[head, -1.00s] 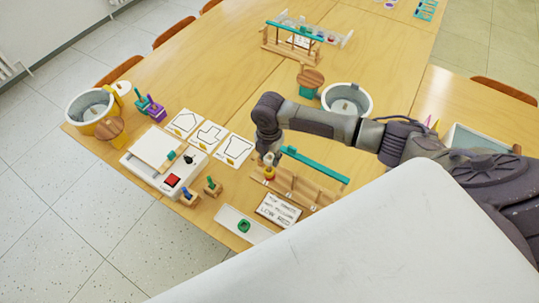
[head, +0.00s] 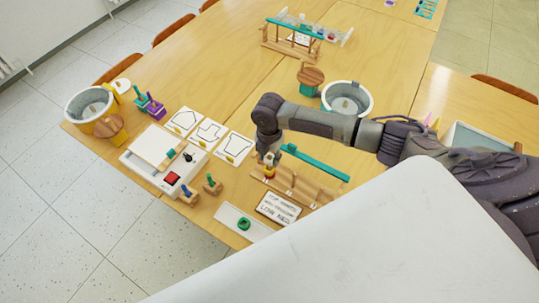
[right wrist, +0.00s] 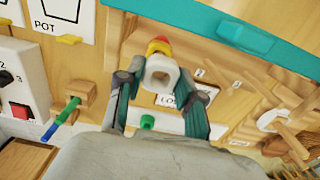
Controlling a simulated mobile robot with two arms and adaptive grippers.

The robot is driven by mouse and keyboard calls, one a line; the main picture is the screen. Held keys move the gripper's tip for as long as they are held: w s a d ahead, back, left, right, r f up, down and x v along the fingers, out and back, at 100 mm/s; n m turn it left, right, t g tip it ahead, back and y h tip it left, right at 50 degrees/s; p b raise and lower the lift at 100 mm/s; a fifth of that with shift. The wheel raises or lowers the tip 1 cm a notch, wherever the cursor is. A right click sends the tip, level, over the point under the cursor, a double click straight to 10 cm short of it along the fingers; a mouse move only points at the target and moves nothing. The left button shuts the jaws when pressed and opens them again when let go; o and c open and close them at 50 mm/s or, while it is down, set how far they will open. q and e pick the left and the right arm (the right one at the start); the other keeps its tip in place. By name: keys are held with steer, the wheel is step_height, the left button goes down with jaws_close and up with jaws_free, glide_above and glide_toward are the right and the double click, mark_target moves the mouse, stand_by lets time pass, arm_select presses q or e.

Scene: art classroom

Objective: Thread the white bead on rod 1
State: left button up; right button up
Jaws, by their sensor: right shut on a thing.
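My right gripper (head: 267,157) is at the left end of the wooden rack (head: 318,197) with the teal bar (head: 318,164). In the right wrist view its two fingers (right wrist: 160,85) are shut on the white bead (right wrist: 161,84), whose hole shows. A yellow bead (right wrist: 158,47) and a red piece (right wrist: 160,39) show just beyond the white bead, at the rack's left end. In the head view the yellow bead (head: 269,171) is just below the gripper. Rod 1 is hidden, and I cannot tell whether the white bead is around it. My left gripper is not in view.
A sign card (head: 278,208) reading "LOW RED" lies before the rack. A white tray (head: 262,233) holds a green bead (head: 244,223). Small wooden blocks with pegs (head: 189,197) and a white box with a red button (head: 145,174) stand left. A grey-lined bucket (head: 367,99) stands behind my arm.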

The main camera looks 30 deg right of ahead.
steer(key=shift+f, duration=0.45)
stand_by(1.2)
stand_by(0.4)
steer(key=o, duration=0.8)
steer(key=shift+o, duration=0.2)
steer(key=shift+r, duration=0.1)
step_height(320, 180, up, 12)
stand_by(0.5)
